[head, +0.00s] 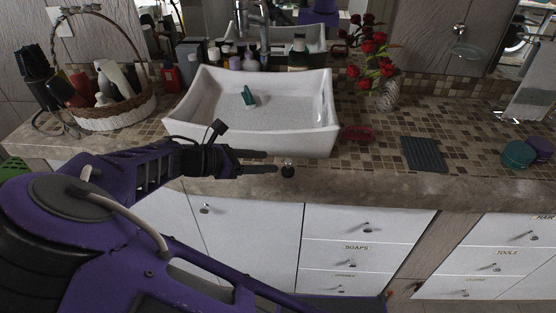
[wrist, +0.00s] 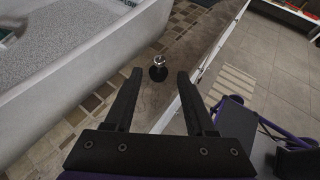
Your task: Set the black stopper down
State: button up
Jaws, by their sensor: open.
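The black stopper (head: 288,171), a small dark piece with a shiny metal top, stands on the tiled counter close to its front edge, in front of the white basin. It also shows in the wrist view (wrist: 158,73), ahead of the gap between the fingers. My gripper (head: 270,162) reaches in from the left, low over the counter edge. In the wrist view my gripper (wrist: 160,76) is open, its two dark fingers apart with nothing held between them. The stopper appears just past the fingertips, clear of both.
The white basin (head: 185,128) holds a small green item (head: 249,97). Right of it are a red soap dish (head: 357,133), a dark ribbed mat (head: 424,154) and a vase of red roses (head: 388,95). A wicker basket (head: 118,117) stands left. The counter's front edge drops to drawers.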

jog(key=v, duration=0.5)
jog(key=shift+a, duration=0.15)
